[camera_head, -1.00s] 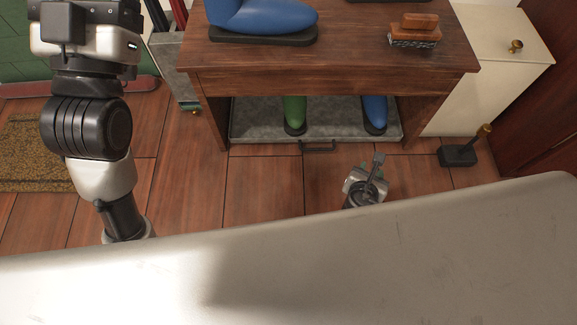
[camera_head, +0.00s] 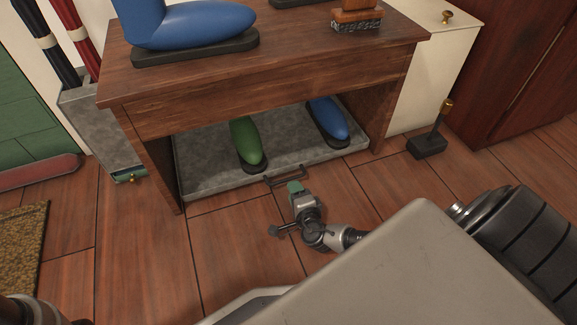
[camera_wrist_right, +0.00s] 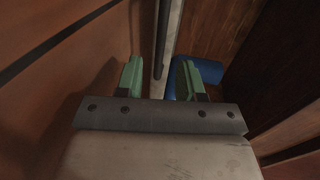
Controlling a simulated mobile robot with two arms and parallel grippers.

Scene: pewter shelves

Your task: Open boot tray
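The boot tray (camera_head: 215,184) is a grey, shallow tray under the wooden bench. Its dark bar handle (camera_head: 288,176) is on the front edge. My right gripper (camera_head: 295,187) is low over the floor, right in front of the handle. In the right wrist view, its two green fingers (camera_wrist_right: 160,78) are apart, with the dark handle bar (camera_wrist_right: 162,48) ahead, in line with the gap. I cannot tell whether they touch it. My left gripper is not in view.
The wooden bench (camera_head: 260,85) carries a blue boot (camera_head: 205,25) and a brush (camera_head: 357,18). A grey umbrella stand (camera_head: 105,130) is at left. A black boot jack (camera_head: 428,145) and a white cabinet (camera_head: 428,75) are at right.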

